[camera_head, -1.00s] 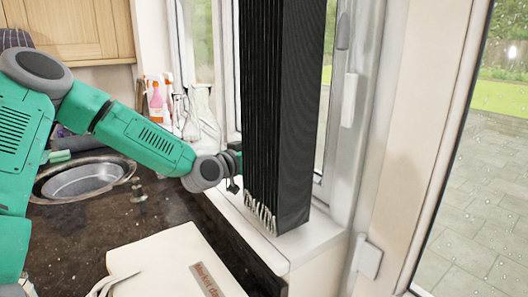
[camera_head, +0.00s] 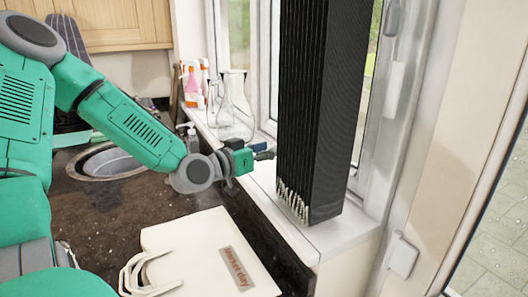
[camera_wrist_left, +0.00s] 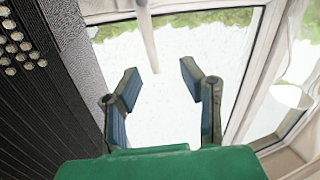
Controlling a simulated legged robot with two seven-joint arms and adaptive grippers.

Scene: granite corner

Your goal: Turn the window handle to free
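My left gripper (camera_head: 264,151) is at the windowsill, just left of the lower part of the tall black pleated blind (camera_head: 325,110). In the left wrist view its two blue-padded fingers (camera_wrist_left: 157,88) are spread apart with nothing between them. A slim white bar (camera_wrist_left: 147,35) hangs from the top of that view, beyond the fingertips and roughly in line with the gap. It looks like the window handle, but I cannot be sure. In the head view no handle shows clearly on the window beside the gripper; the blind covers part of it. My right gripper is not in view.
The blind also fills the left of the wrist view (camera_wrist_left: 50,80), close to one finger. Glass vessels (camera_head: 235,105) and spray bottles (camera_head: 192,85) stand on the sill. A cream bag (camera_head: 205,250) lies on the dark counter. A sink (camera_head: 110,162) is at left.

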